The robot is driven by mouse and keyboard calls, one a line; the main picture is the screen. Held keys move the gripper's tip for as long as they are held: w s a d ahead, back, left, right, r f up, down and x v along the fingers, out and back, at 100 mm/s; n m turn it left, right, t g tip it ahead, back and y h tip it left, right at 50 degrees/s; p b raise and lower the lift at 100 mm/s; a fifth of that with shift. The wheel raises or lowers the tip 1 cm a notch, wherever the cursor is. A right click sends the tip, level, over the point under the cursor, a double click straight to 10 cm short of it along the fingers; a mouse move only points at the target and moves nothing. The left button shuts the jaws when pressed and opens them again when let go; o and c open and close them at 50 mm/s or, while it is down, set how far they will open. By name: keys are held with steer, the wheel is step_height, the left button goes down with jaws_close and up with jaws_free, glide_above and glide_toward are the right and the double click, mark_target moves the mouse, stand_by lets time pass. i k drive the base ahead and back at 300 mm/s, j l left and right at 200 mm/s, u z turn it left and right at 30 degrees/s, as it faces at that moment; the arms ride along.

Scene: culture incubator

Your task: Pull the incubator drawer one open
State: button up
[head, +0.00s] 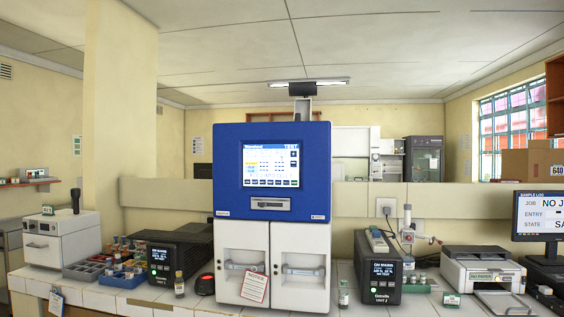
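A tall blue and white cabinet (271,170), which looks like the incubator, stands on the bench in the middle of the head view, with a lit screen (271,164). Below its blue top are two tall white front panels side by side, each with a horizontal handle: the left panel (242,238) and the right panel (301,240). Both look closed. A small slotted grey panel (270,203) is under the screen. I cannot read which front is drawer one. My gripper is not in view.
A paper tag (255,287) hangs over the left panel's lower part. Black boxes stand left (163,262) and right (378,270) of the cabinet. A vial (179,284), a red-topped black object (205,284) and another vial (343,294) sit near its base. A printer (482,275) is at right.

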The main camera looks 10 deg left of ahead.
mark_target(240, 245)
steer(key=i+j, duration=0.25)
steer(key=j, duration=0.2)
steer(key=i+j, duration=0.55)
steer(key=j, duration=0.3)
steer(key=i+j, duration=0.25)
steer(key=j, duration=0.15)
steer(key=i+j, duration=0.25)
steer(key=j, duration=0.2)
steer(key=i+j, duration=0.3)
steer(key=j, duration=0.1)
